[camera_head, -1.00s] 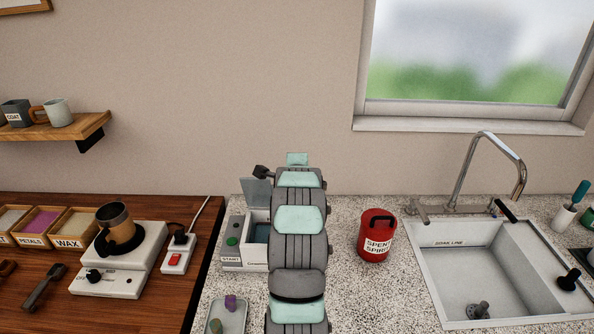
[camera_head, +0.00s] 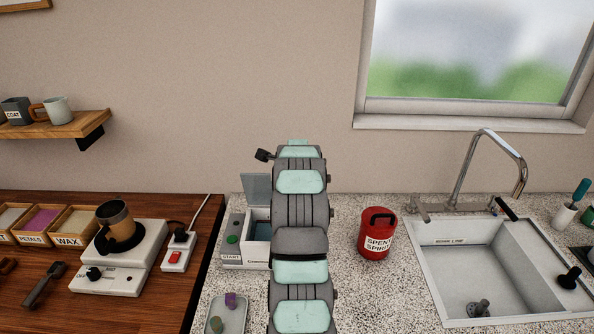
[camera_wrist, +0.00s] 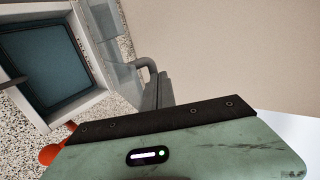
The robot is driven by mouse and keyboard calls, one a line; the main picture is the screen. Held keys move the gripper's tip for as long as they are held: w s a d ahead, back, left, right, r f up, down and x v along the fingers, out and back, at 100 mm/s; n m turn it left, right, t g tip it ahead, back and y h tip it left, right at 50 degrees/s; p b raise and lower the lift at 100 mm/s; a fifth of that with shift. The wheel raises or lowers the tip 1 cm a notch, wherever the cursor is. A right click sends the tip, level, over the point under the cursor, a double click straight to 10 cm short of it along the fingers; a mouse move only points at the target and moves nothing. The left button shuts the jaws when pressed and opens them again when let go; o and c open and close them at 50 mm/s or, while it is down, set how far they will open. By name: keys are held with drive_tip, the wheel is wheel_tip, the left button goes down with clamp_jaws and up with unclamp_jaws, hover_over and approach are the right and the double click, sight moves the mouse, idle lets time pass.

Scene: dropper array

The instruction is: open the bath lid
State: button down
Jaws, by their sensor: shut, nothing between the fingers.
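The bath (camera_head: 257,254) is a white box on the speckled counter, partly hidden by my arm in the head view. Its grey see-through lid (camera_head: 256,190) stands raised at the back. The wrist view shows the open bath (camera_wrist: 92,102) with dark blue liquid at the left, and the raised lid (camera_wrist: 103,35) along its side. My gripper (camera_wrist: 158,80) shows as grey fingers beyond the green palm, shut and empty. The fingers are close to a grey curved piece at the lid's edge; contact cannot be told. The head view hides the fingers behind my arm.
A START button (camera_head: 232,239) is at the bath's left. A tray (camera_head: 213,329) with small coloured pieces lies in front. A red SPENT SPIRIT can (camera_head: 377,246) stands right of my arm, before the sink (camera_head: 450,282). Counter between is clear.

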drive_tip(key=shift+w+b, duration=0.3)
drive_tip(key=shift+w, duration=0.3)
drive_tip(key=shift+w+r, duration=0.1)
drive_tip(key=shift+w, duration=0.2)
